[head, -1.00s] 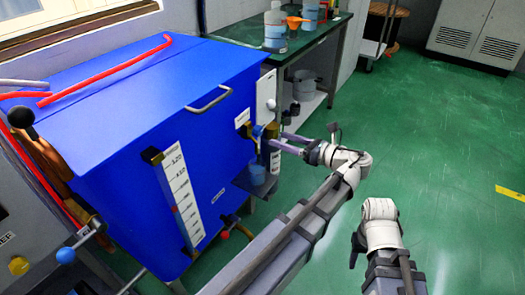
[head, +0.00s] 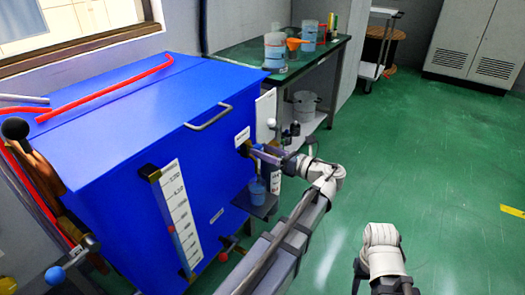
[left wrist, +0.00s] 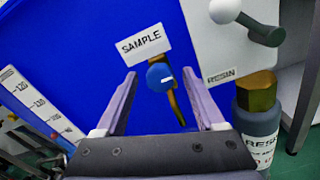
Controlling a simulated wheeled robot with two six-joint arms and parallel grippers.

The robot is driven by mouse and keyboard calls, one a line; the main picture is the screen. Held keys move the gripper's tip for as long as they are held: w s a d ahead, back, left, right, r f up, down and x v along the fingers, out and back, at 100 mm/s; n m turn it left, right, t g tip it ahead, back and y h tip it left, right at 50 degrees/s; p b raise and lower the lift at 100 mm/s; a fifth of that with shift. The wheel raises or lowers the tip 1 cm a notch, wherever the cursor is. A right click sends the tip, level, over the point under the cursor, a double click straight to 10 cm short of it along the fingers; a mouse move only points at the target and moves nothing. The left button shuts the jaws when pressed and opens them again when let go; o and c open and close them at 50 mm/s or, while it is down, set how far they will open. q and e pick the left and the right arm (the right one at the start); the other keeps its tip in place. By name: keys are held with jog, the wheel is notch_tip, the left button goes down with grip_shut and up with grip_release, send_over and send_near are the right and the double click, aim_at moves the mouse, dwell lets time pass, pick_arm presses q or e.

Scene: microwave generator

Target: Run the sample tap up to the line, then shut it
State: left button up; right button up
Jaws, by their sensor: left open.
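The sample tap (left wrist: 160,77) has a round blue knob with a brass lever hanging below it, slightly tilted, under a SAMPLE label on the blue cabinet. My left gripper (left wrist: 160,85) is open, with one finger on each side of the knob and no clear contact. In the head view the left gripper (head: 258,151) is at the cabinet's front face and largely hides the tap. A small bluish beaker (head: 257,190) stands below on a dark shelf (head: 245,205); its line and level are too small to read. My right arm shows at the bottom, but its jaws cannot be seen.
A grey RESIN panel (left wrist: 222,45) with a white-knobbed lever and a brass-capped resin bottle (left wrist: 257,125) are close on the right. A white scale (head: 178,215) is on the cabinet front. A green bench (head: 325,52) stands behind. The right floor is clear.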

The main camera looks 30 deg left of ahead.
pick_arm(q)
jog(key=shift+a, duration=0.25)
grip_shut()
dwell(0.5)
